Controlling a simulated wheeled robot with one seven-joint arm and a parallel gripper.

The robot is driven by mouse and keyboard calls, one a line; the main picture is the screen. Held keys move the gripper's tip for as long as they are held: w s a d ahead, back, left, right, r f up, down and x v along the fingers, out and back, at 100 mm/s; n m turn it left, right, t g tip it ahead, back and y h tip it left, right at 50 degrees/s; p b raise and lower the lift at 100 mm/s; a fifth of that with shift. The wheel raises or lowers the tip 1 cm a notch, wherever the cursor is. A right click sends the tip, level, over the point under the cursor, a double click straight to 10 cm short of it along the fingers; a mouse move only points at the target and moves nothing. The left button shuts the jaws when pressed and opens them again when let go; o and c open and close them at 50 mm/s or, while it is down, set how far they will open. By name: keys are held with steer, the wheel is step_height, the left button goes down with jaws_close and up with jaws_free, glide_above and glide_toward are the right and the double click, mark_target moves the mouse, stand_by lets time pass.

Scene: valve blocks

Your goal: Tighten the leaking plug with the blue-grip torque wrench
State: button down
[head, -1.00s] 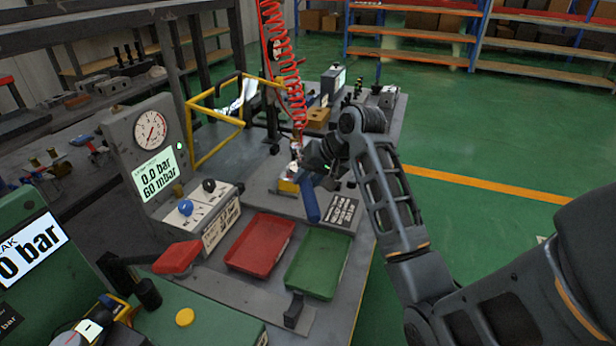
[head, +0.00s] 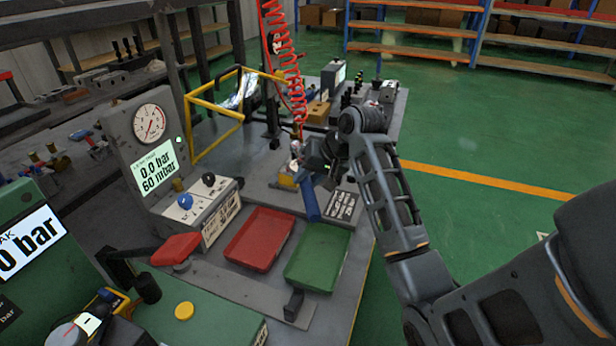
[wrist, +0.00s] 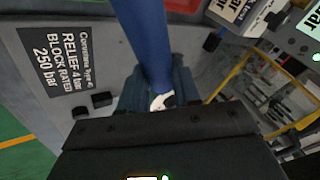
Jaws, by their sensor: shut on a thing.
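My gripper (head: 312,168) is over the valve block fixture on the bench. It is shut on the torque wrench, whose blue grip (head: 310,201) hangs down toward the trays in the head view. In the wrist view the blue grip (wrist: 145,40) runs up from between my jaws, with a small white part (wrist: 162,101) at its lower end. A yellow-orange part of the valve block (head: 288,181) shows to the left of my gripper. The plug and the wrench's working end are hidden by my gripper.
A red tray (head: 258,240) and a green tray (head: 318,258) lie in front. A gauge panel (head: 150,150) reads 0.0 bar and 60 mbar. A coiled red hose (head: 287,70) hangs just behind my gripper. A label plate (head: 341,205) lies to the right.

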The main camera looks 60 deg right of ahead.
steer(key=shift+w+r, duration=0.1)
steer(key=shift+w+a+m+h+p, duration=0.55)
steer(key=shift+w+m+p, duration=0.25)
steer(key=shift+p, duration=0.35)
steer(key=shift+w+a, duration=0.1)
steer(key=shift+w, duration=0.1)
steer(key=shift+w, duration=0.1)
steer(key=shift+w+a+m+g+h+p, duration=0.2)
steer(key=shift+w+a+m+h+p, duration=0.1)
steer(key=shift+w+m+p, duration=0.3)
steer(key=shift+w+a+m+g+h+p, duration=0.25)
steer(key=shift+w+m+p, duration=0.15)
steer(key=shift+w+p, duration=0.2)
steer(key=shift+s+d+n+t+y+p, duration=0.15)
steer(key=shift+s+d+n+y+p, duration=0.1)
steer(key=shift+s+n, duration=0.25)
steer(key=shift+s+d+n+t+y+p, duration=0.1)
steer(key=shift+s+d+n+y+p, duration=0.15)
steer(key=shift+s, duration=0.35)
